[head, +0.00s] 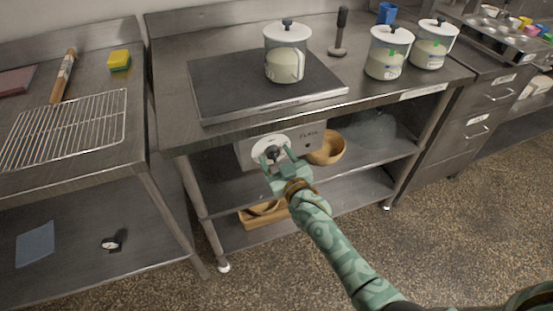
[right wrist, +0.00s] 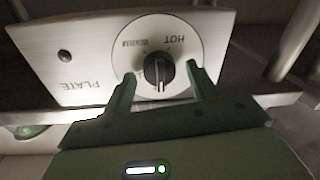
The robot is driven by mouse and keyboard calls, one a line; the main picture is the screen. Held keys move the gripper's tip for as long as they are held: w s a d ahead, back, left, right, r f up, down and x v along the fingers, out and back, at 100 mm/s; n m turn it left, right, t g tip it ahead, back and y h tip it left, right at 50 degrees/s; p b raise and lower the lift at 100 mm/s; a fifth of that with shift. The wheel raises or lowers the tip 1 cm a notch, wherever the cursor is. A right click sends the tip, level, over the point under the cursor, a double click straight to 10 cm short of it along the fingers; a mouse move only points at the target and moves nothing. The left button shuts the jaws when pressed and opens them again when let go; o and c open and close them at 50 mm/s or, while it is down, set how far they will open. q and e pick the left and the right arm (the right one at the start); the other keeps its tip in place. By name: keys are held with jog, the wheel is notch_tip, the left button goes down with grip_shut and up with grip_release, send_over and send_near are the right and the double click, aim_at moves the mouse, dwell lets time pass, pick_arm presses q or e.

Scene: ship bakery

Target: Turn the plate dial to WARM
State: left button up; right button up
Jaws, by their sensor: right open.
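The plate dial (head: 272,152) is a black knob on a round white face, on the front of a pale control box under the worktop. In the right wrist view the dial (right wrist: 158,70) shows upside down, with WARM and HOT lettered at the face's upper edge. A pale line runs along the knob, but I cannot tell surely which mark it points to. My right gripper (head: 274,160) is open in front of the dial. In the right wrist view its fingers (right wrist: 161,76) stand on either side of the knob, with gaps visible. My left gripper is not in view.
Above the dial, a lidded pot (head: 285,62) stands on the dark hot plate (head: 225,85). Two more lidded pots stand at the right. A wooden bowl (head: 330,148) sits on the shelf beside the box. The worktop's front edge overhangs the dial; the floor in front is clear.

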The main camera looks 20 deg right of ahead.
jog(key=c, duration=1)
